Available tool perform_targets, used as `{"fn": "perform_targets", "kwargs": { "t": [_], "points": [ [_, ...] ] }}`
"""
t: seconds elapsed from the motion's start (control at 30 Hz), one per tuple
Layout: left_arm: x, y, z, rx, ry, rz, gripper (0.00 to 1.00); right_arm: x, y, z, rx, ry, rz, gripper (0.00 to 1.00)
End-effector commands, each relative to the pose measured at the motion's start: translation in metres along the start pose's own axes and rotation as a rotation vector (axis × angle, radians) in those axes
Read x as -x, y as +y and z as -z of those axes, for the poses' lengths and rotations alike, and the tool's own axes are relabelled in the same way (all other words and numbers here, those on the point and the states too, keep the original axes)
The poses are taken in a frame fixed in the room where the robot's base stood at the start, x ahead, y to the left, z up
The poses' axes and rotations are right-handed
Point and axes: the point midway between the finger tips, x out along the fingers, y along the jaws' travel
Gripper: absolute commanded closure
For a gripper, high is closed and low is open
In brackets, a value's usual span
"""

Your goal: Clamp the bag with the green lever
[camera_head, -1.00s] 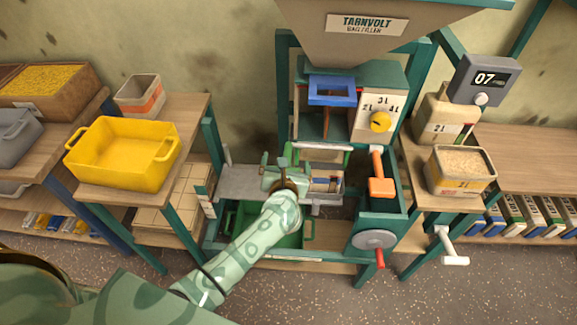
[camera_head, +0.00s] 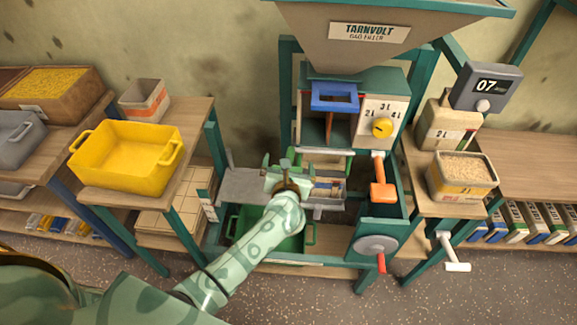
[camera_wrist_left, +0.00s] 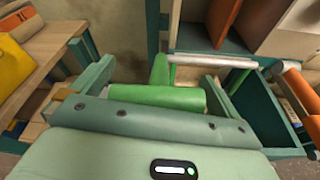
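The green lever's grip (camera_wrist_left: 155,97) lies crosswise between the fingers of my left gripper (camera_wrist_left: 160,85) in the left wrist view, with a green upright part behind it. The fingers are spread to either side; firm contact cannot be told. In the head view my left gripper (camera_head: 288,168) is at the front of the bag filler (camera_head: 345,72), left of its middle and below the blue frame. A pale bar with green ends (camera_head: 325,151) lies just right of the lever. I cannot make out the bag; my gripper and wrist hide part of this area. My right gripper is out of view.
An orange lever (camera_head: 381,180) and a grey wheel with a red handle (camera_head: 376,246) are to the right. A yellow bin (camera_head: 127,157) stands on the left table. A grain-filled container (camera_head: 462,174) stands on the right. A green crate (camera_head: 270,232) sits below my gripper.

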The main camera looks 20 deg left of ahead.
Motion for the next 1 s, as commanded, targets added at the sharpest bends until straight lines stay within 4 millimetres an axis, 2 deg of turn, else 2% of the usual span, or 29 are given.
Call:
{"fn": "perform_targets", "kwargs": {
  "t": [0.13,0.23,0.5,0.7,0.83,1.0],
  "points": [
    [0.009,0.000,0.001,-0.002,0.002,0.001,0.00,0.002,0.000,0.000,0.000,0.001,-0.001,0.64],
    [0.025,0.000,0.000,-0.001,0.002,0.002,0.00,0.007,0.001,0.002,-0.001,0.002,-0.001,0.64],
    [0.099,0.000,0.001,0.001,0.003,0.002,0.00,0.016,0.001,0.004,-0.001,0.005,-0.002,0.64],
    [0.142,0.000,0.000,0.001,0.002,0.000,0.00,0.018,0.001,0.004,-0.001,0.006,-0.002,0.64],
    [0.157,-0.001,0.000,0.000,0.001,0.001,0.00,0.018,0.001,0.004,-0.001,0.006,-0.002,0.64],
    [0.163,0.000,0.000,0.001,0.000,0.000,0.00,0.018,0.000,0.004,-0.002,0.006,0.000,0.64]
  ]
}}
